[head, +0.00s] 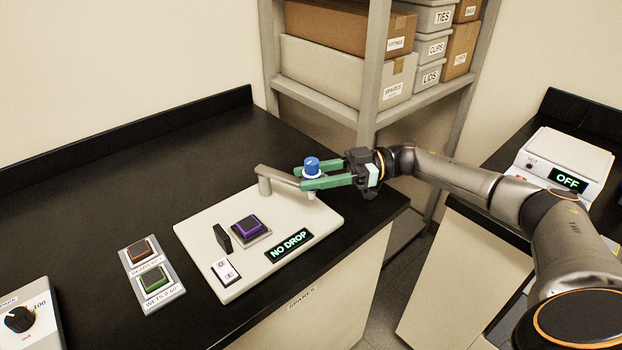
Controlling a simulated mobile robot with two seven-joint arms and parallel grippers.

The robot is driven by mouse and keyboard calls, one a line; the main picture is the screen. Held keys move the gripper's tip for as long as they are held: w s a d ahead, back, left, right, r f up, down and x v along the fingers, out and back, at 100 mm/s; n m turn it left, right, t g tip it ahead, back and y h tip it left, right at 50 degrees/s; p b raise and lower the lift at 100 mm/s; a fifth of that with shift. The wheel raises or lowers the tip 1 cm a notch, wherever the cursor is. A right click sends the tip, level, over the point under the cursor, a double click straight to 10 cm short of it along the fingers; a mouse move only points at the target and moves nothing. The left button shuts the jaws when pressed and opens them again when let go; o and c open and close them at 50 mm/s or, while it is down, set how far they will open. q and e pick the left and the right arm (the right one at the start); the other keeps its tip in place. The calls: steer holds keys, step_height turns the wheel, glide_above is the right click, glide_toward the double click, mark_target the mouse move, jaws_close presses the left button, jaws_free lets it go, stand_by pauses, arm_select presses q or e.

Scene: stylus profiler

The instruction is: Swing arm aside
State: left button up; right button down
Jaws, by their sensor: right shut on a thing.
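The swing arm (279,175) is a grey bar on a post at the back of a cream instrument base (197,228). A blue knob (312,165) stands on the bar's outer end. My right gripper (310,177) comes in from the right, its green fingers shut around the end of the arm at the knob. The arm's end sits over the right back part of the base. The base carries a purple block (248,227) on a small stage and a display (289,245) reading "NO DROP". My left gripper is not in view.
A pad with brown and green buttons (154,278) lies left of the base. A dial box (25,320) stands at the lower left. A shelf (370,80) with boxes rises behind. A device reading "OFF" (567,180) is on the right counter. The black counter's back left is clear.

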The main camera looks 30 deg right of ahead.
stand_by(0.3)
steer(key=shift+c, duration=2.3)
jaws_free()
arm_select(q)
steer(key=b, duration=0.1)
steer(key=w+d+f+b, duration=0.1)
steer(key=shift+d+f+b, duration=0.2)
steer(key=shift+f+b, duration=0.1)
steer(key=shift+b, duration=0.05)
arm_select(e)
steer(key=v, duration=1.2)
steer(key=shift+d, duration=0.35)
steer(key=shift+r, duration=0.1)
